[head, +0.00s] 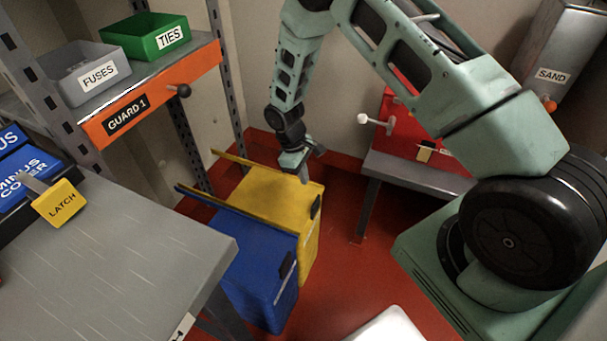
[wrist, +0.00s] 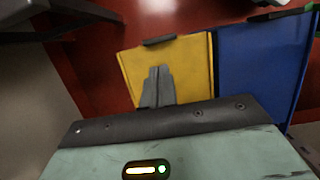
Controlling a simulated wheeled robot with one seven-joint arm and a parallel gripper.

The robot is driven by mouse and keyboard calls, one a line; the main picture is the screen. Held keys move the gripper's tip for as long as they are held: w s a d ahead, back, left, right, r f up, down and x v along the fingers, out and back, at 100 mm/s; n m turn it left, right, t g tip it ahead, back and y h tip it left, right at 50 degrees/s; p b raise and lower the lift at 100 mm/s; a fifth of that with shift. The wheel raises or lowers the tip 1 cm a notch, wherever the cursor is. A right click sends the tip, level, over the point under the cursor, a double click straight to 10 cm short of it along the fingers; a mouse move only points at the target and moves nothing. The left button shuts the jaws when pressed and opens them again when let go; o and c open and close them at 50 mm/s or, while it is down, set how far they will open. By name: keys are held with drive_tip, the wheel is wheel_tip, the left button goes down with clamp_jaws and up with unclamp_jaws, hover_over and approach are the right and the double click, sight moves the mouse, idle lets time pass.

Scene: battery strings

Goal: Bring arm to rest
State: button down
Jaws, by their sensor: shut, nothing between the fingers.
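My green arm reaches from the right in the head view and bends down at the middle. My gripper (head: 305,176) points down over the yellow bin (head: 270,196). In the wrist view my gripper (wrist: 158,80) shows its two fingers together, with nothing between them, in front of the yellow bin (wrist: 190,60). Whether the fingertips touch the bin is hard to tell. The blue bin (head: 250,262) stands beside the yellow one, nearer the camera in the head view, and it shows at the right in the wrist view (wrist: 262,60).
A grey table (head: 110,265) with a yellow LATCH tag (head: 58,204) is at left. An orange-edged shelf (head: 150,95) holds a FUSES bin (head: 75,85) and a green TIES bin (head: 125,45). A grey bench (head: 415,174) and a SAND box (head: 570,50) are at right. Red floor (head: 345,265) is open between.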

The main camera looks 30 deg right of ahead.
drive_tip(key=s+a+r+p, duration=0.2)
drive_tip(key=s+a+r, duration=0.15)
drive_tip(key=r, duration=0.45)
drive_tip(key=s+a+r+t+y+p, duration=0.1)
drive_tip(key=s+a+r, duration=0.1)
drive_tip(key=a+r, duration=0.45)
drive_tip(key=s+a+r+p, duration=0.2)
drive_tip(key=a+r, duration=0.1)
drive_tip(key=r, duration=0.6)
drive_tip(key=s+a+r+p, duration=0.1)
drive_tip(key=s+r+p, duration=0.1)
drive_tip(key=s+r, duration=0.6)
drive_tip(key=s+a+r+t+y+p, duration=0.1)
drive_tip(key=s+a+r+p, duration=0.1)
drive_tip(key=s+r, duration=0.7)
drive_tip(key=s+p, duration=0.1)
drive_tip(key=s, duration=0.2)
drive_tip(key=shift+s+a+r, duration=0.15)
drive_tip(key=shift+s+a, duration=0.05)
drive_tip(key=shift+a, duration=0.05)
